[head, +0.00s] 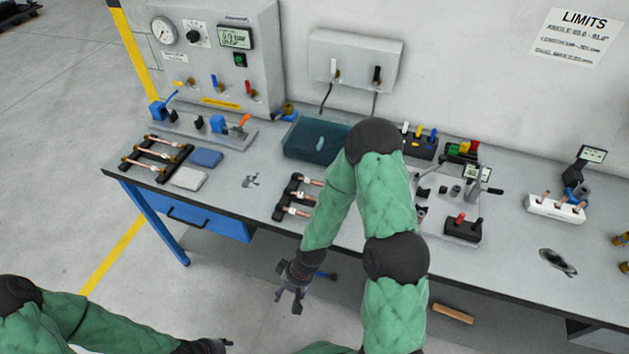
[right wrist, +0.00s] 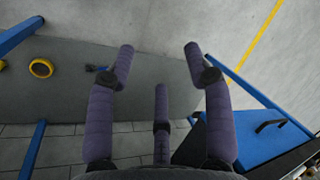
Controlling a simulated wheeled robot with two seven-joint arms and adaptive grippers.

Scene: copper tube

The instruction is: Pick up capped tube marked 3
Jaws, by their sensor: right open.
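Copper tubes (head: 302,211) with white tags lie across a black rack (head: 280,208) near the table's front edge, in the middle of the head view. The tags are too small to read, so I cannot tell which tube is marked 3. My right forearm hides the right part of this rack. My right gripper (head: 291,294) is open and empty, in front of the table edge and below its top. Its spread fingers also show in the right wrist view (right wrist: 159,58), with no tube there. My left gripper (head: 213,346) is at the bottom edge, partly cut off.
Another black rack (head: 133,162) with copper tubes stands at the left, beside blue (head: 206,157) and grey (head: 189,178) pads. A teal tray (head: 300,151) is behind my right arm. The worktable (head: 240,205) has a dark front edge, and a blue drawer (head: 205,218) hangs below it.

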